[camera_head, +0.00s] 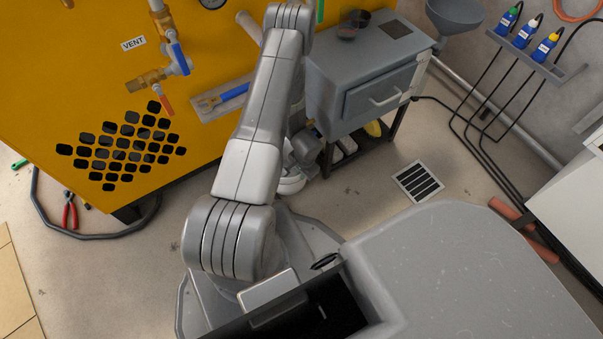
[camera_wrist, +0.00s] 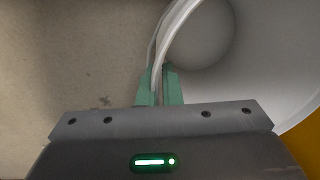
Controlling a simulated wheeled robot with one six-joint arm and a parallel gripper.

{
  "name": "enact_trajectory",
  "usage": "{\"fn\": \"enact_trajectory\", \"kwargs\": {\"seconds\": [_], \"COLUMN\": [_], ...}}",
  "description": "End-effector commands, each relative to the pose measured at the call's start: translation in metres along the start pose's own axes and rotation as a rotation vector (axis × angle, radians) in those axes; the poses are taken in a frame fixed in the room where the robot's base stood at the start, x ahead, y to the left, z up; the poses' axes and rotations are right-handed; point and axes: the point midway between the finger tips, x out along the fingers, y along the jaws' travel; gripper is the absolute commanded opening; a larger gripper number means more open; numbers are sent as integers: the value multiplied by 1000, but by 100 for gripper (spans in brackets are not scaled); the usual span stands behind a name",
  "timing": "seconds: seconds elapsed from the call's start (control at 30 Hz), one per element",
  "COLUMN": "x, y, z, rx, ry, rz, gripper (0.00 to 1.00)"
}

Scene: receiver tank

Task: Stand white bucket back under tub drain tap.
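The white bucket (camera_head: 292,184) shows only in part in the head view, low on the floor behind my arm and left of the grey tub cabinet (camera_head: 342,68). In the wrist view the bucket (camera_wrist: 285,60) fills the upper right, its open inside facing the camera. My gripper (camera_wrist: 161,86) has its green fingers on both sides of the bucket's rim wall, closed on it. In the head view my gripper (camera_head: 303,150) is partly hidden by the arm. The tub's drain tap cannot be made out clearly; my arm covers much of the tub's left side.
A yellow machine (camera_head: 90,60) stands at the left. A low shelf with items (camera_head: 350,145) is under the tub. A floor grate (camera_head: 418,182) lies to the right. Red pliers (camera_head: 69,210) and a dark hose (camera_head: 80,234) lie on the left floor.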

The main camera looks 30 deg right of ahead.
Motion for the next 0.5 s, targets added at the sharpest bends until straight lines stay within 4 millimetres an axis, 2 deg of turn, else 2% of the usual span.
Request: {"fn": "enact_trajectory", "kwargs": {"seconds": [0.03,0.1,0.37,0.5], "x": [0,0,-1,-8], "y": [0,0,0,-1], "z": [0,0,0,0], "rx": [0,0,0,0], "ry": [0,0,0,0], "rz": [0,0,0,0], "gripper": [15,25,25,25]}}
